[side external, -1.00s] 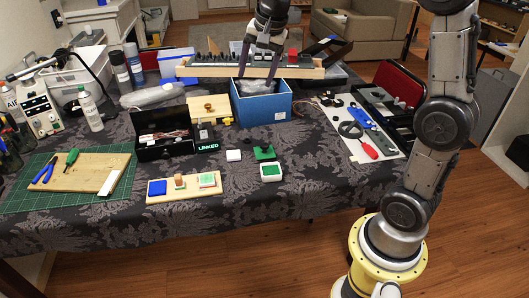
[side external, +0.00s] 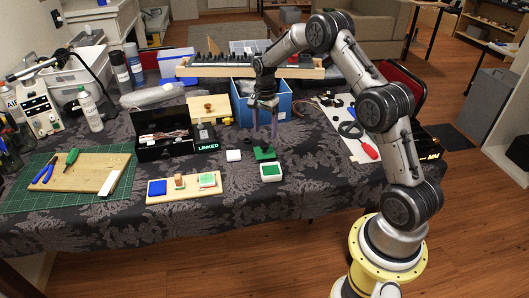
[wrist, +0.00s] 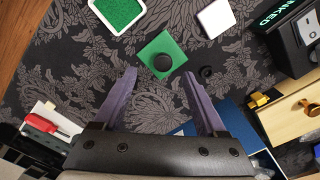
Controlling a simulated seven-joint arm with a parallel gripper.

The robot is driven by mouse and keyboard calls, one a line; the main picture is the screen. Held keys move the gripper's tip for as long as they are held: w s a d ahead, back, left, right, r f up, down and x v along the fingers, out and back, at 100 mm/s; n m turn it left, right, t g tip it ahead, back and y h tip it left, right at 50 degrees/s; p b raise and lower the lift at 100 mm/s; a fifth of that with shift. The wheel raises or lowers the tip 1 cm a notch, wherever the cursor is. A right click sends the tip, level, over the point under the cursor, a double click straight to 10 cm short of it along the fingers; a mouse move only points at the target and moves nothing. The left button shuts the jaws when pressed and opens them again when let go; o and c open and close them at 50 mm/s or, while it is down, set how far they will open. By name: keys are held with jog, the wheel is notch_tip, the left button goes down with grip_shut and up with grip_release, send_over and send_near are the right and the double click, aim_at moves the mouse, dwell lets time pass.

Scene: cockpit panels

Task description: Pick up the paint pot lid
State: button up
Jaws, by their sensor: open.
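A flat green square with a round black knob, apparently the paint pot lid (side external: 265,154), lies on the patterned cloth. It also shows in the wrist view (wrist: 155,46), its knob just beyond my fingertips. A white square pot with green paint (side external: 271,172) sits beside it, nearer the front edge, and shows at the top of the wrist view (wrist: 118,12). My gripper (side external: 265,131) points down, open and empty, above and slightly behind the lid. In the wrist view its two purple fingers (wrist: 160,76) are spread apart, with cloth between them.
A white block (side external: 233,155) lies left of the lid, and a small black ring (wrist: 206,72) is close to it. The blue box (side external: 283,104) stands behind my gripper.

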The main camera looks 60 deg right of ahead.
aim_at(264, 144)
jog(key=f, duration=0.8)
jog(key=shift+w+d, duration=0.2)
jog(key=shift+w, duration=0.05)
jog(key=shift+c, duration=0.3)
grip_shut()
